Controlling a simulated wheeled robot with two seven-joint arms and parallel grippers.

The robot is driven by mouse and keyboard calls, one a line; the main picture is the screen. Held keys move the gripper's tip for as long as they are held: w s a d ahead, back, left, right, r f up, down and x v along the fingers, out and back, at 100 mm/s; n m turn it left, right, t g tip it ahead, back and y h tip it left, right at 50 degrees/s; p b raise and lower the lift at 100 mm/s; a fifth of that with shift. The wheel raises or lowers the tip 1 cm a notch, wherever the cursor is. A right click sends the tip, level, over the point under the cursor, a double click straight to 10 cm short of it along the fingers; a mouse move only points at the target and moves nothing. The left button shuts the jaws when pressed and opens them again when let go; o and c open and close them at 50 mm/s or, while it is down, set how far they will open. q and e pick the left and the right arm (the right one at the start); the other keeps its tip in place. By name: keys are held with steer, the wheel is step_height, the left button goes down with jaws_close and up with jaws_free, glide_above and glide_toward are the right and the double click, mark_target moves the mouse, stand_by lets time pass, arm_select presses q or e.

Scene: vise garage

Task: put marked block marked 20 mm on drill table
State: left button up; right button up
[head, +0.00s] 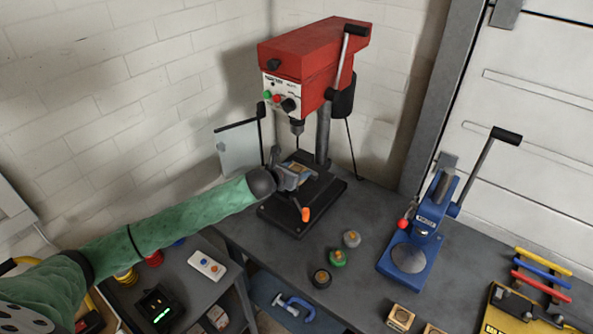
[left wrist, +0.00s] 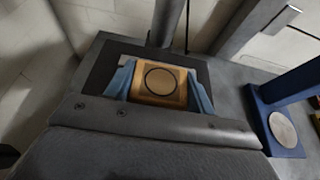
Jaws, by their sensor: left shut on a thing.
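My left gripper (head: 295,175) reaches in from the left, under the chuck of the red drill press (head: 310,55). It is shut on a wooden block (head: 299,168). In the left wrist view the wooden block (left wrist: 162,86) sits between the two blue fingertips and shows a dark ring on its face. I cannot read a size marking on it. The black drill table (head: 325,186) lies under the gripper; it also shows behind the block in the left wrist view (left wrist: 97,72). I cannot tell whether the block touches it. My right gripper is not in view.
A clear guard (head: 238,148) stands left of the drill. An orange-tipped handle (head: 305,214) is close to my gripper. Several round knobs (head: 337,258) and a blue press (head: 415,235) stand to the right. Another wooden block (head: 400,318) lies near the front edge.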

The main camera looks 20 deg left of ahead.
arm_select(q)
steer(key=shift+f, duration=0.1)
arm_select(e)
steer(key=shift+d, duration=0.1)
arm_select(q)
steer(key=o, duration=1)
steer(key=shift+s+a, duration=0.15)
steer(key=shift+s, duration=0.15)
steer(key=b+v, duration=0.3)
steer(key=v, duration=0.4)
steer(key=shift+b, duration=0.4)
steer(key=shift+r+b+v, duration=0.15)
steer(key=shift+b+v, duration=0.25)
steer(key=shift+v, duration=0.75)
steer(key=shift+r+b+v, duration=0.15)
steer(key=shift+b+v, duration=0.25)
steer(key=shift+v, duration=0.75)
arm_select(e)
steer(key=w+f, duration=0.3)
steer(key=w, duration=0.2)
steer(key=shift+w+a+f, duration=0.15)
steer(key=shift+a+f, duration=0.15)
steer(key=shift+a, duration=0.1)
